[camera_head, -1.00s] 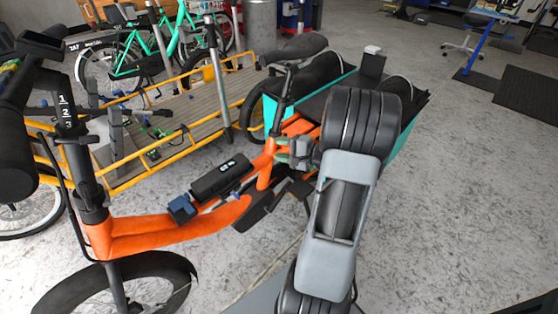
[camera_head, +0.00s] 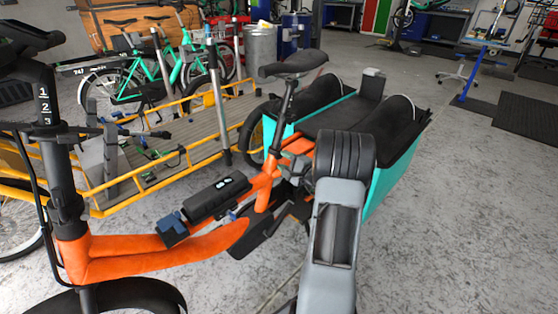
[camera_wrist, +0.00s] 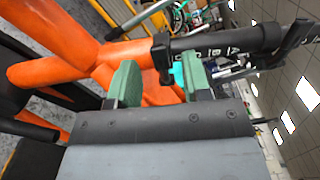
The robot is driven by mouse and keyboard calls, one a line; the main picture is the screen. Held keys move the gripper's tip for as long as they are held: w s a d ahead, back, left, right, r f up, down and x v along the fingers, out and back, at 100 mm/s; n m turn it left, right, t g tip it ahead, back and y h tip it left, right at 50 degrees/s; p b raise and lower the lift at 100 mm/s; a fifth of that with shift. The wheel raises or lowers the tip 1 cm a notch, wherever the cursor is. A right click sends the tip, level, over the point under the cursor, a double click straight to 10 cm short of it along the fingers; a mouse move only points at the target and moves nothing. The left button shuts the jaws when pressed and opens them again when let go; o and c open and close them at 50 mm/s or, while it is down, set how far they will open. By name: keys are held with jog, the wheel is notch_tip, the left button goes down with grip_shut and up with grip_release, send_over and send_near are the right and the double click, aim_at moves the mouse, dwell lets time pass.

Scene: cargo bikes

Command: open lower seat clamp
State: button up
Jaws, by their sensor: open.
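The orange cargo bike (camera_head: 160,256) stands with its black seat post (camera_head: 284,104) rising from the orange frame to a black saddle (camera_head: 293,63). In the wrist view, the seat post (camera_wrist: 225,40) runs sideways to the right. The black lower seat clamp (camera_wrist: 161,55) sits where the post meets the orange tube, and a dark part of it reaches down between my fingers. My gripper (camera_wrist: 160,82) is open, with green fingers either side of that part. I cannot tell whether they touch it. In the head view, my arm hides most of the gripper.
A teal cargo box (camera_head: 385,178) with black covers is close behind my arm. A yellow-framed cargo bike with a wooden deck (camera_head: 180,128) stands to the left. Teal bikes (camera_head: 160,60) are further back. Grey floor (camera_head: 450,220) at the right is clear.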

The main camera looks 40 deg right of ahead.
aim_at(279, 158)
jog(key=shift+w+a, duration=0.15)
jog(key=shift+w, duration=0.7)
jog(key=shift+w+a, duration=0.15)
jog(key=shift+w, duration=0.65)
